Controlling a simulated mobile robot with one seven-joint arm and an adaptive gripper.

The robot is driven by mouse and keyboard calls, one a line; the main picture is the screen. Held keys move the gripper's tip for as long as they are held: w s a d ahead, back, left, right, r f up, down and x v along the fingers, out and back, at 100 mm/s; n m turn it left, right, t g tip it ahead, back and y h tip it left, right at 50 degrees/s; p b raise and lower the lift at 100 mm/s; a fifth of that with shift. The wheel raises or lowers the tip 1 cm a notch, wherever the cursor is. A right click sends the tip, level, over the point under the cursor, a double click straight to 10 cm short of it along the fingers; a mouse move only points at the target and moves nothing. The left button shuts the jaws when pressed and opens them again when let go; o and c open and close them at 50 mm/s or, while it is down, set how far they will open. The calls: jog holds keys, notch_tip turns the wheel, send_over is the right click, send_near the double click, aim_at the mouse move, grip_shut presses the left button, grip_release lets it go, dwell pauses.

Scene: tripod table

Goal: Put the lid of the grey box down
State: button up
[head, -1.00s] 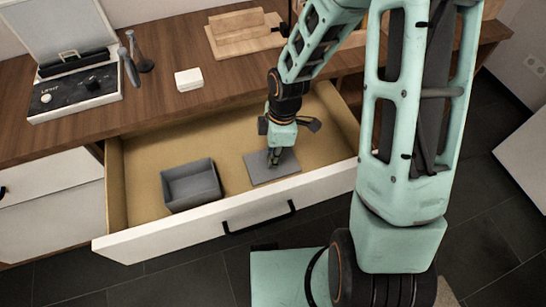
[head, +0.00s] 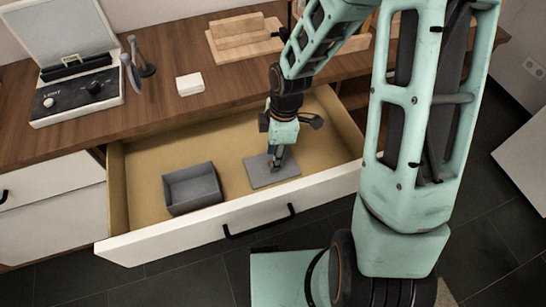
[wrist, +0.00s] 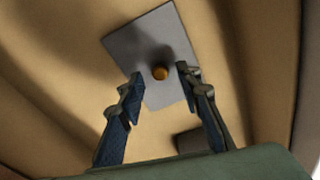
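The grey box (head: 192,188) stands open-topped in the left part of the open drawer. Its flat grey lid (head: 262,174) lies to the right of it, apart from it, on the drawer floor. The lid also shows in the wrist view (wrist: 125,42), with a round orange-brown knob (wrist: 160,72) on it. My gripper (head: 275,160) is right over the lid, pointing down. In the wrist view its two fingers (wrist: 160,82) are spread on either side of the knob, with gaps to it. A dark edge of the box shows low in the wrist view.
The drawer (head: 225,222) is pulled out, with bare floor around the box and lid. On the wooden top (head: 150,107) stand an open-lidded device (head: 75,98), a small white box (head: 190,84) and wooden boards (head: 243,38).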

notch_tip(320, 180, up, 10)
jog(key=d+p, duration=0.1)
jog(key=p, duration=0.1)
jog(key=shift+f+p, duration=0.25)
jog(key=shift+p, duration=0.15)
jog(key=shift+d, duration=0.1)
